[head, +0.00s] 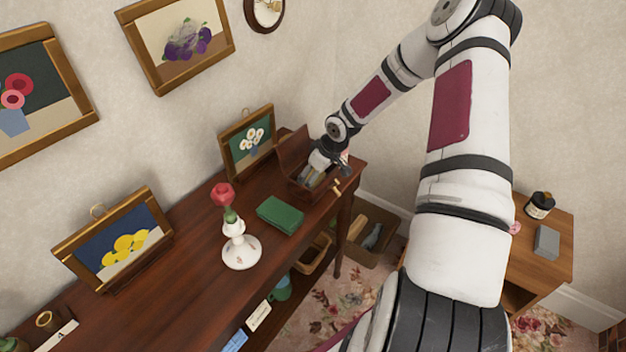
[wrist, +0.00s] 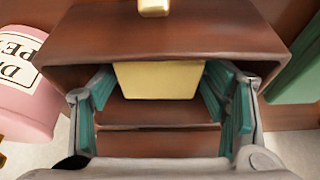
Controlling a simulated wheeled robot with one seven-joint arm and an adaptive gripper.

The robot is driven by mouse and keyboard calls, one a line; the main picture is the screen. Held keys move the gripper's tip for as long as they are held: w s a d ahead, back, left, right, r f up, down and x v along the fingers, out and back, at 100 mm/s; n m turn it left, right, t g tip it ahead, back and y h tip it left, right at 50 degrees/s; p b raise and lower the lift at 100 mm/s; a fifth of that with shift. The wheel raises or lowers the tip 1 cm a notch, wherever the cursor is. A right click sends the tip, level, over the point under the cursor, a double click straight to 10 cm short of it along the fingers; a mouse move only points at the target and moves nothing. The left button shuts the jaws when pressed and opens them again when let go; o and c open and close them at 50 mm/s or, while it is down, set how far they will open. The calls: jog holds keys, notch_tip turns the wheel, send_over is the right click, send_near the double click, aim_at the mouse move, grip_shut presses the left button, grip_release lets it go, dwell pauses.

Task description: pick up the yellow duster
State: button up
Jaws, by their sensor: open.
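The yellow duster (wrist: 160,82) appears in the wrist view as a pale yellow block inside a brown wooden box (wrist: 160,50). In the head view the box (head: 292,184) stands with its lid raised at the far end of the dark wooden sideboard. My gripper (wrist: 158,92) is open, its teal-padded fingers on the left and right of the duster, with gaps visible between pads and duster. In the head view my gripper (head: 318,168) reaches down into the box. The lower part of the duster is hidden.
A green book (head: 281,214) lies near the box on the sideboard (head: 185,290). A white vase (head: 241,250) with a red flower stands nearer. A framed flower picture (head: 248,143) stands behind. A pink jar (wrist: 22,80) is at left in the wrist view.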

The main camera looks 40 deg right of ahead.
jog(key=c, duration=0.7)
notch_tip(320, 180, up, 10)
jog(key=shift+r, duration=0.1)
dwell(0.3)
